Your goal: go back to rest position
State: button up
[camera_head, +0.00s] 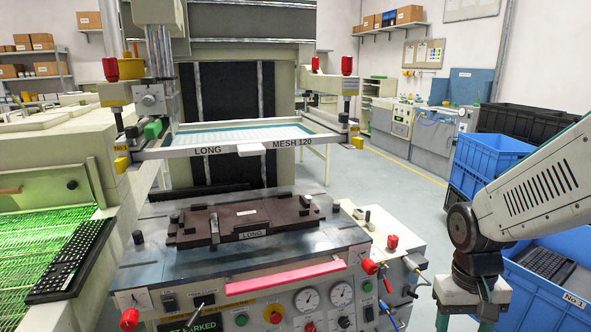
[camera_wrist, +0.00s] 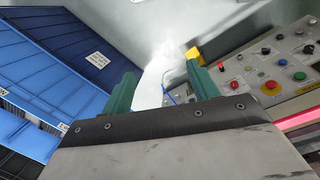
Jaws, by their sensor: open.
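My arm comes in from the right in the head view, over the blue crate area. My gripper shows in the wrist view (camera_wrist: 162,88) with its two green fingers apart and nothing between them. Past the fingers are the floor and a pale, blurred shape that I cannot identify. The printing machine's control panel (camera_wrist: 290,75) is to the right of the fingers, and blue crates (camera_wrist: 50,85) are to the left. In the head view the printing machine holds a dark fixture (camera_head: 245,222) marked LONG, below a raised screen frame (camera_head: 240,149) marked LONG, MESH 120.
A black keyboard (camera_head: 75,262) lies at the end of a green-lit conveyor (camera_head: 40,245) on the left. A blue crate (camera_head: 572,300) labelled No.1 holds dark keyboards (camera_head: 546,262). More blue and black crates are stacked behind. Open floor (camera_head: 395,185) lies between the machine and the crates.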

jog(key=s+a+r+n+t, duration=0.1)
jog(key=s+a+r+t, duration=0.1)
jog(key=s+r, duration=1)
jog(key=shift+a+r+t+y, duration=0.3)
jog(key=shift+a+r, duration=0.35)
dwell(4.1)
